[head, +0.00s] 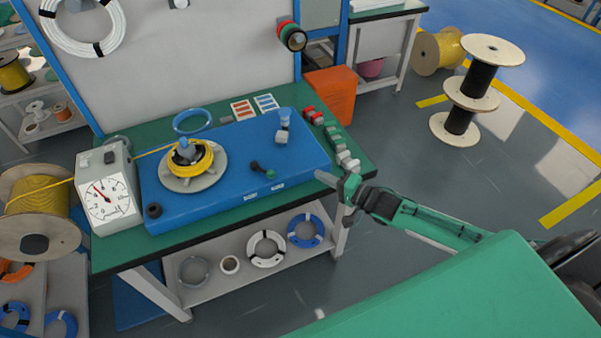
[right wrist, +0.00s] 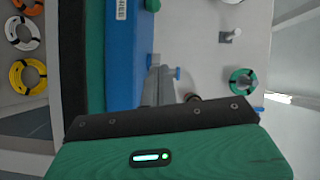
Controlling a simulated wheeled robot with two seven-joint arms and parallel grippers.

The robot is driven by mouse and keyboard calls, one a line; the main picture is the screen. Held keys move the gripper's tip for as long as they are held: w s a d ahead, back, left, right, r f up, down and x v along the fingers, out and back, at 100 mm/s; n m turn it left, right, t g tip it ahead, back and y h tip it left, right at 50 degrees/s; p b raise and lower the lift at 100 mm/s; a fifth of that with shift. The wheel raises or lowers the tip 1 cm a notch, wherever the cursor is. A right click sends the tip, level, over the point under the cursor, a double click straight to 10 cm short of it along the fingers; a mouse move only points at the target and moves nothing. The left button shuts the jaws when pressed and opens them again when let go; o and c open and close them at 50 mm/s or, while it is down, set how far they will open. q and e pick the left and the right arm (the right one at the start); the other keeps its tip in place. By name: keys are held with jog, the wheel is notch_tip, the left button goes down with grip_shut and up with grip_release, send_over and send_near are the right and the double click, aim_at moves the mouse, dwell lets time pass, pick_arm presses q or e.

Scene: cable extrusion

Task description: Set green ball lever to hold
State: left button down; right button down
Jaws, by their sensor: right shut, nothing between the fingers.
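The green ball lever (head: 264,170) is a short dark lever on top of the blue machine box (head: 220,190). A green rounded piece (right wrist: 152,5), perhaps the ball, shows at the top of the right wrist view. My right gripper (head: 322,177) is shut and empty, beside the box's right front corner, apart from the lever. Its grey fingers also show in the right wrist view (right wrist: 159,75). My left gripper is not in view.
On the box stand a yellow cable coil (head: 203,160) on a round plate and a blue-topped fitting (head: 283,128). A dial gauge (head: 108,195) stands at the left.

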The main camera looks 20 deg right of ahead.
aim_at(286, 178)
jog(key=p+x, duration=0.1)
jog(key=x, duration=0.4)
jog(key=p+x, duration=0.1)
jog(key=x, duration=0.3)
jog(key=shift+w+a+r, duration=0.2)
jog(key=shift+w+a, duration=0.1)
jog(key=shift+s+a+f+p, duration=0.2)
jog(key=shift+a+p, duration=0.05)
jog(key=shift+a, duration=0.3)
jog(key=shift+s+a+f+p, duration=0.15)
jog(key=shift+s+a+p, duration=0.05)
jog(key=shift+a, duration=0.35)
jog(key=shift+s+a, duration=0.25)
jog(key=shift+a, duration=0.3)
jog(key=shift+a+f, duration=0.15)
jog(key=shift+f, duration=0.05)
jog(key=shift+s, duration=0.1)
jog(key=shift+a+p, duration=0.1)
jog(key=shift+p, duration=0.25)
